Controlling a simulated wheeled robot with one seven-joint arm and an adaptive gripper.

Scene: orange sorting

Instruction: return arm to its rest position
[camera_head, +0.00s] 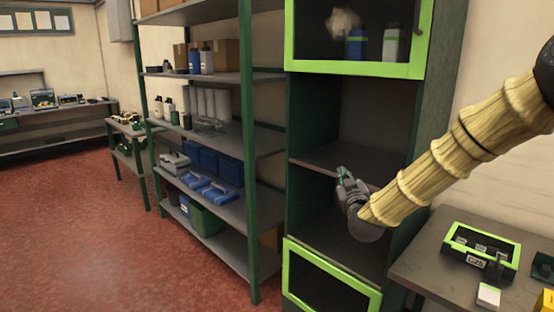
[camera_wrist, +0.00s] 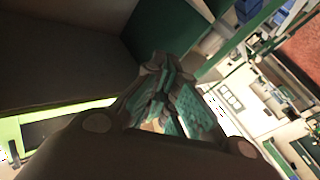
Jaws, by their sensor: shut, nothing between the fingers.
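My gripper (camera_head: 345,176) is at the end of my arm, which reaches in from the right in the head view. It is in front of the open middle shelves of the tall green cabinet (camera_head: 297,150). In the wrist view my gripper (camera_wrist: 165,82) has its fingers together with nothing held between them. I cannot tell exactly how far it is from the cabinet's shelf edge (camera_head: 312,158). My arm hides part of the cabinet's right side.
A grey table (camera_head: 425,262) at lower right bears a green-rimmed black box (camera_head: 451,242). A metal shelf unit (camera_head: 249,200) with bottles and blue bins stands left of the cabinet. The cabinet has lime-framed upper and lower doors (camera_head: 290,268). Red floor (camera_head: 80,230) is clear at left.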

